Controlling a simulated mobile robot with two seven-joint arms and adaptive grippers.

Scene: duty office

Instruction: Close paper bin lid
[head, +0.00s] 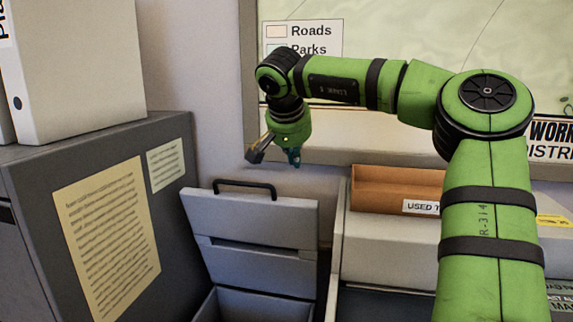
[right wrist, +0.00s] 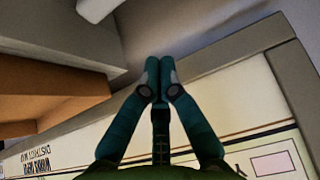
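The paper bin (head: 262,306) is a grey box low in the head view. Its grey lid (head: 255,222) stands raised and leans back toward the wall, with a black handle (head: 245,187) along its top edge. The bin's opening shows below the lid. My right gripper (head: 293,160) hangs above and a little right of the handle, apart from the lid. In the right wrist view its teal fingertips (right wrist: 160,68) meet, with nothing seen between them. My left gripper is in neither view.
A dark grey cabinet (head: 95,190) with paper notices stands left of the bin, with a white binder (head: 75,70) on top. Right of the bin are a brown tray (head: 385,187) and a grey unit (head: 385,245). A framed map (head: 400,30) hangs on the wall behind.

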